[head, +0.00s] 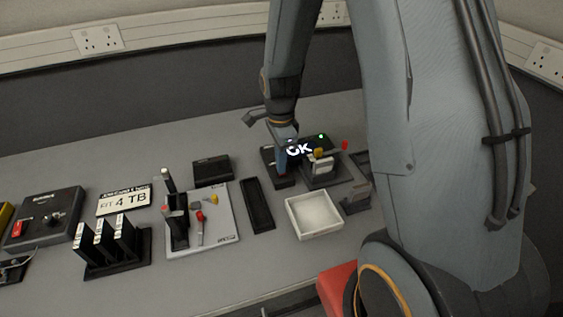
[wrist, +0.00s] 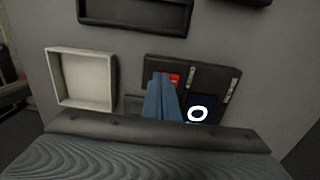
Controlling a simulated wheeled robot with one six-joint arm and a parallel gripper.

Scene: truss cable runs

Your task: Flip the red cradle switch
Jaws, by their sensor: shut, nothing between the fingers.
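The red cradle switch (wrist: 174,79) shows in the wrist view as a small red patch on the black cradle unit (wrist: 210,72), right beside my fingertips. My gripper (wrist: 161,80) is shut and empty, with its blue-grey fingers over the cradle unit and partly covering the switch. I cannot tell whether they touch it or which way it is set. In the head view my gripper (head: 282,172) points down at the left part of the cradle unit (head: 316,182). A lit screen reading "OK" (head: 299,149) and a green light (head: 321,136) show there.
A white open tray (head: 314,215) stands just in front of the cradle; it also shows in the wrist view (wrist: 82,79). A narrow black tray (head: 257,204) lies to its left.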

